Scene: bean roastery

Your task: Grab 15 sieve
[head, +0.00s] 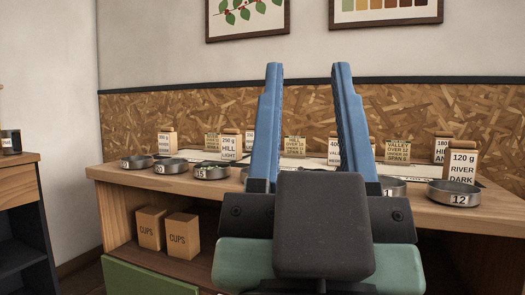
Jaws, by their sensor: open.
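Several round metal sieves with number labels stand along the front of the wooden counter (105,173). The sieve whose small label seems to read 15 (212,171) is left of my gripper, third from the left end. Its label is small and hard to read for certain. My gripper (308,67) is open and empty, its two blue fingers pointing up in the picture, in front of the counter's middle. The fingers and the dark gripper body hide part of the counter and some sieves. My gripper appears apart from the sieve.
Other sieves stand at left (137,162), beside it (171,167), and at right, labelled 12 (455,193). Labelled bags, including River Dark (462,163), and small signs stand behind. Boxes marked Cups (182,236) sit on the shelf below. A dark cabinet (22,225) is at far left.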

